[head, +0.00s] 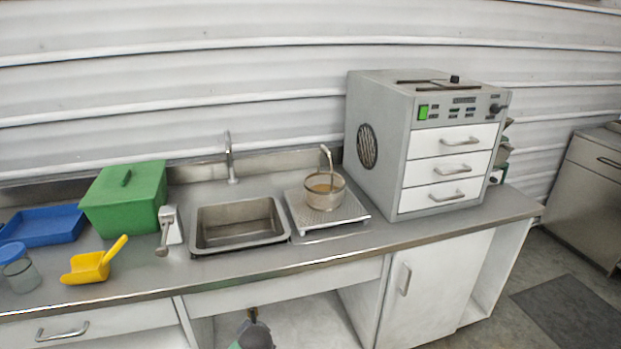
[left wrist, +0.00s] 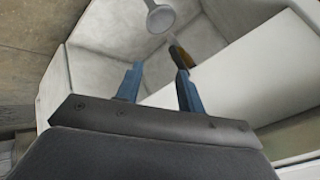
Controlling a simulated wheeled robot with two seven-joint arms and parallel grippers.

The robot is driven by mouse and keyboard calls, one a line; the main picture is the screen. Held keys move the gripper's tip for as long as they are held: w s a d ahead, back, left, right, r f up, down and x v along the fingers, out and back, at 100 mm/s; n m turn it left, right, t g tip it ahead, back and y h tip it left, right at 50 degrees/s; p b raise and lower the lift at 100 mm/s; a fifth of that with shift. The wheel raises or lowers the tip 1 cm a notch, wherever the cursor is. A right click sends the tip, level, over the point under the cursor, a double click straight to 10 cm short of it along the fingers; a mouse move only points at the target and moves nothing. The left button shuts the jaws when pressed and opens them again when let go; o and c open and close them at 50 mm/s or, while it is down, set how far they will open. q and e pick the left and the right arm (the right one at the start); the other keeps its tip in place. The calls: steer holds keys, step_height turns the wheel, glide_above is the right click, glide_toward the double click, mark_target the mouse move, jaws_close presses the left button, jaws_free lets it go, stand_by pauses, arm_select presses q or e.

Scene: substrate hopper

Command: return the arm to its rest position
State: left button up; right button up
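My left gripper (left wrist: 157,84) shows in the left wrist view. Its two blue fingers stand apart with nothing between them. Pale panels and a white board lie beyond them, and I see no contact. A brown-tipped dark piece (left wrist: 181,56) shows just past the right finger; I cannot tell what it is. In the head view neither arm can be made out clearly. A dark shape (head: 252,333) sits low in the opening under the counter, and I cannot tell whether it is part of me. My right gripper is not in view.
A round grey fitting (left wrist: 160,17) is beyond my left fingers.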

arm_select(q)
steer(key=s+f+n+g+h, duration=0.1)
steer(key=s+f, duration=0.4)
steer(key=s, duration=0.7)
steer(key=s+f+n+g, duration=0.2)
steer(key=s+f, duration=0.3)
steer(key=s, duration=0.7)
steer(key=s+f+n+g+h, duration=0.1)
steer(key=s+f, duration=0.5)
steer(key=s, duration=0.7)
steer(key=shift+n+g+h, duration=0.3)
steer(key=shift+n+g, duration=0.5)
steer(key=shift+g, duration=0.3)
